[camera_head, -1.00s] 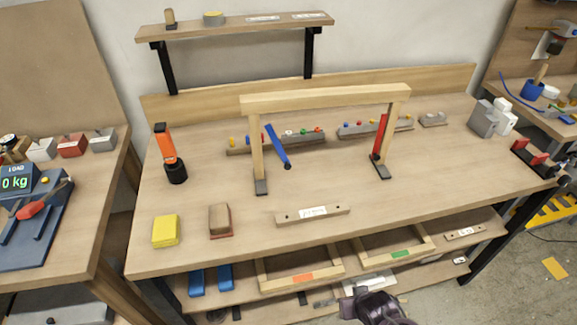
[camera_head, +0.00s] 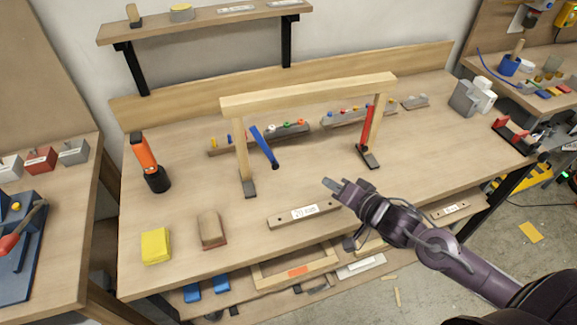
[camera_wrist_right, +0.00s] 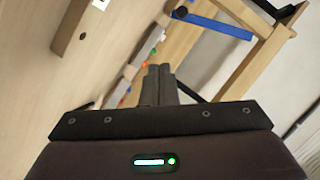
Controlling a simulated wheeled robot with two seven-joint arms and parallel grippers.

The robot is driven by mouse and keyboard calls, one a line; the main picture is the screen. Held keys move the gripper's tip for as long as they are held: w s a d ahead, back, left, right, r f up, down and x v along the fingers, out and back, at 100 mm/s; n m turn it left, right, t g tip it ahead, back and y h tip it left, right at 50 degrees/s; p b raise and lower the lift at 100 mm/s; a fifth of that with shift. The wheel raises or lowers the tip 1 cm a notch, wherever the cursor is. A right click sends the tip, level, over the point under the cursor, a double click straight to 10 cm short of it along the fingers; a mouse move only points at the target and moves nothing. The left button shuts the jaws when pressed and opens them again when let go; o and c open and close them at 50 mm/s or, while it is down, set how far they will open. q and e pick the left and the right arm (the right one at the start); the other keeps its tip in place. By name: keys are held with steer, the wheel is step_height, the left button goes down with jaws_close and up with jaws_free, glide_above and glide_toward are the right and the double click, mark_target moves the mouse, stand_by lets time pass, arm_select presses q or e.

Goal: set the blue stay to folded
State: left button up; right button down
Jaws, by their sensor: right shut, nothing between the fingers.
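The blue stay (camera_head: 264,146) is a flat bar on the left post (camera_head: 242,158) of a wooden frame (camera_head: 310,95) on the workbench. It slants out from the post, down and right, to a dark knob at its free end. In the right wrist view the blue stay (camera_wrist_right: 222,26) sticks out from the post, its dark knob beyond my fingers. My right gripper (camera_head: 333,184) is shut and empty, over the bench's front part, right of and nearer than the stay, apart from it. It also shows in the wrist view (camera_wrist_right: 159,72). My left gripper is out of view.
A red stay (camera_head: 367,127) lies along the frame's right post. A labelled wooden bar (camera_head: 303,213) lies beside my right gripper. An orange and black tool (camera_head: 149,163), a yellow block (camera_head: 155,246) and a brown block (camera_head: 212,230) stand left. Racks of small coloured pieces (camera_head: 287,129) are behind the frame.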

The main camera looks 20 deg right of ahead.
steer(key=r+y, duration=0.1)
steer(key=y, duration=0.1)
glide_toward(276, 161)
steer(key=w+d, duration=0.1)
steer(key=w, duration=0.2)
steer(key=shift+w+a+f+m+p, duration=0.15)
steer(key=shift+w+a+f+p, duration=0.1)
steer(key=shift+a+p, duration=0.25)
steer(key=shift+w+a+f+m+p, duration=0.15)
steer(key=shift+w+a+p, duration=0.1)
steer(key=shift+a, duration=0.4)
steer(key=shift+a+f, duration=0.15)
steer(key=shift+a, duration=0.15)
